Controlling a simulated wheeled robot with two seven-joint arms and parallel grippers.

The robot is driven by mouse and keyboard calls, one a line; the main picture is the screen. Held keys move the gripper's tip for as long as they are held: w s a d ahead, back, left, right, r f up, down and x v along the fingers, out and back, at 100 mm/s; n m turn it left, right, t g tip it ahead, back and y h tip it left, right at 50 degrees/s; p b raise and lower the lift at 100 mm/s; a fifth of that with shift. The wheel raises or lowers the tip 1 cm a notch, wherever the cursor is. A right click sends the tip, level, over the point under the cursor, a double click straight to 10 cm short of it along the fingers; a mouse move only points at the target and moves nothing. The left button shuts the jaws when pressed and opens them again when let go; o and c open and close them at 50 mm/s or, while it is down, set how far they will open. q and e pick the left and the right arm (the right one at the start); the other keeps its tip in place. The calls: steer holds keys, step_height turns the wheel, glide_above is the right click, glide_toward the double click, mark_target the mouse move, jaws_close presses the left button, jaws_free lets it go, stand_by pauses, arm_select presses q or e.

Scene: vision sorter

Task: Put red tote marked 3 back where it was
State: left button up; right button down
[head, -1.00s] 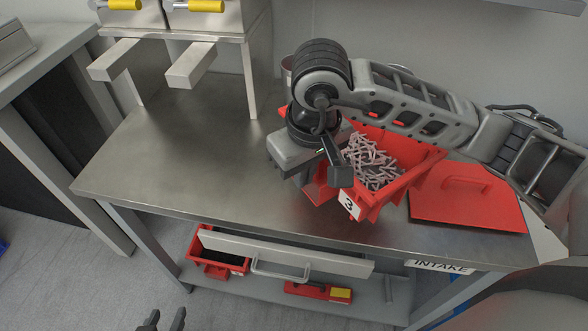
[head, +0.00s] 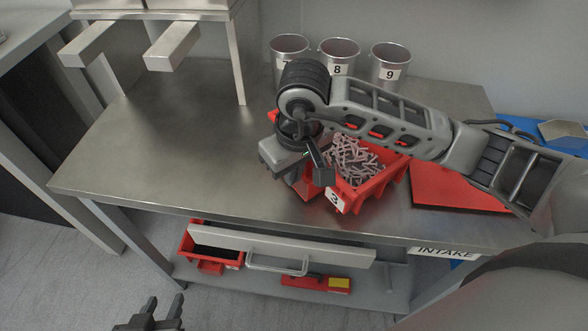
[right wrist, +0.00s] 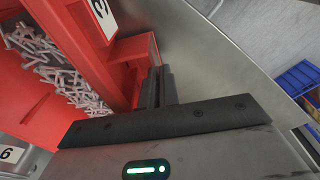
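The red tote marked 3 (head: 372,184) is over the steel workbench, filled with pale, stick-like pieces. Its white label faces the bench's front edge. I cannot tell whether it touches the bench top. My right gripper (head: 318,172) is at the tote's left side, with its fingers close together on the red edge. The right wrist view shows the fingers (right wrist: 158,88) against the red wall of the tote (right wrist: 85,50); the grasp itself is partly hidden. My left gripper (head: 158,314) is low at the bottom left, empty, with its fingers apart.
A flat red panel (head: 455,188) lies right of the tote, partly behind my right arm. Metal cans, including 8 (head: 338,58) and 9 (head: 390,62), stand behind. The steel bench top (head: 180,150) is clear on the left. A red bin (head: 205,245) sits below.

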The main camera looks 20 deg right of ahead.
steer(key=shift+f, duration=0.15)
steer(key=c, duration=1.6)
jaws_free()
steer(key=shift+c, duration=0.2)
arm_select(q)
steer(key=shift+f, duration=0.15)
arm_select(e)
steer(key=shift+r, duration=0.35)
arm_select(q)
steer(key=shift+w+d+b, duration=0.1)
steer(key=shift+w+b, duration=0.05)
steer(key=shift+b, duration=0.25)
arm_select(e)
step_height(320, 180, up, 12)
steer(key=s, duration=0.1)
steer(key=shift+s+d+f, duration=0.15)
steer(key=shift+s+f, duration=0.05)
steer(key=shift+s, duration=0.05)
